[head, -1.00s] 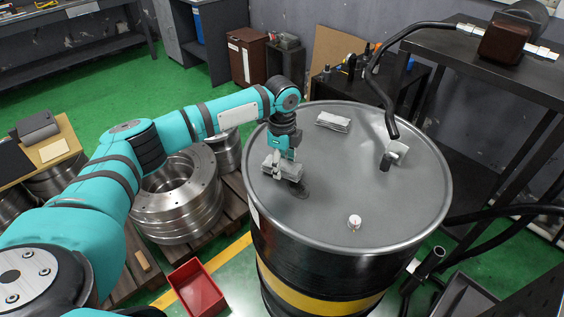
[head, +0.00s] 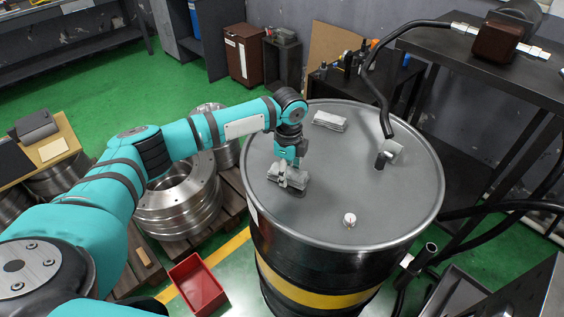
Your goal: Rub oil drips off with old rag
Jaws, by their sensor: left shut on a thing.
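My left gripper (head: 287,178) points down over the lid of the black drum (head: 390,180). It is shut on a grey folded rag (head: 295,182), which sits at or just above the left part of the lid. A small dark oil mark (head: 298,194) shows at the rag's front edge; the rag hides anything beneath it. A second grey folded cloth (head: 330,121) lies on the lid farther back. My right gripper is not in view.
A white-and-red cap (head: 349,220) stands near the lid's front. A dark table (head: 480,65) stands behind right. A red bin (head: 198,284) lies on the floor.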

